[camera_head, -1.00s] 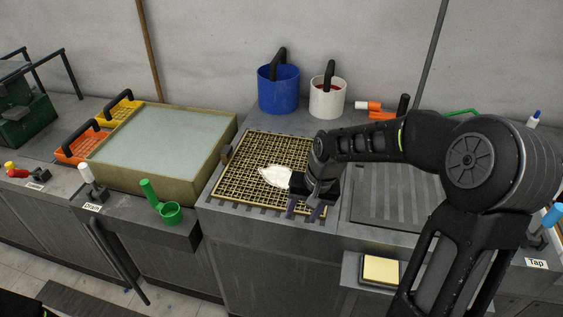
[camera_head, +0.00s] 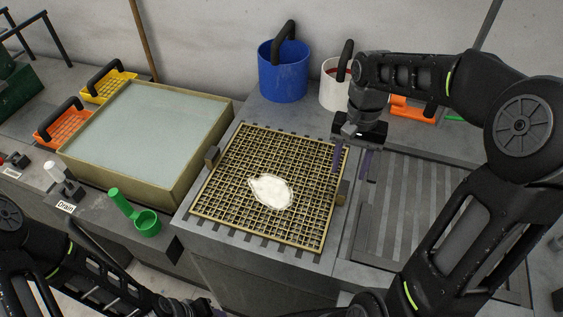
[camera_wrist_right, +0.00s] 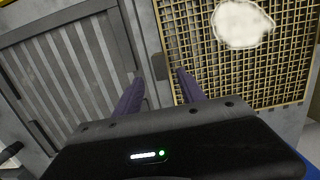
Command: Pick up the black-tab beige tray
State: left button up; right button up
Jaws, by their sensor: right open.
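My right gripper (camera_head: 351,163) is open and empty, with purple fingers pointing down above the tray's right edge. In the right wrist view, the fingertips (camera_wrist_right: 160,78) are near that edge, and the grid tray (camera_wrist_right: 285,75) is at the right. My left arm is at the lower left; its gripper (camera_head: 198,308) is dark and cut off.
A beige-walled vat (camera_head: 170,180) of pale liquid stands left of the tray. A blue bucket (camera_head: 283,75) and a white bucket (camera_head: 331,88) stand behind. A green ladle (camera_head: 146,222) is at the front left. A ribbed drain board (camera_head: 420,200) is at the right.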

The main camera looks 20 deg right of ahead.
aim_at(344, 187)
jog(key=shift+s+a+r, duration=0.15)
jog(key=shift+f, duration=1.35)
jog(key=shift+s+f, duration=0.1)
jog(key=shift+a+f+p, duration=0.1)
jog(key=shift+f+p, duration=0.2)
jog(key=shift+p, duration=0.1)
notch_tip(344, 187, down, 4)
jog(key=shift+s+a+f+p, duration=0.1)
jog(key=shift+f+p, duration=0.15)
jog(key=shift+p, duration=0.3)
jog(key=shift+c, duration=0.5)
grip_shut()
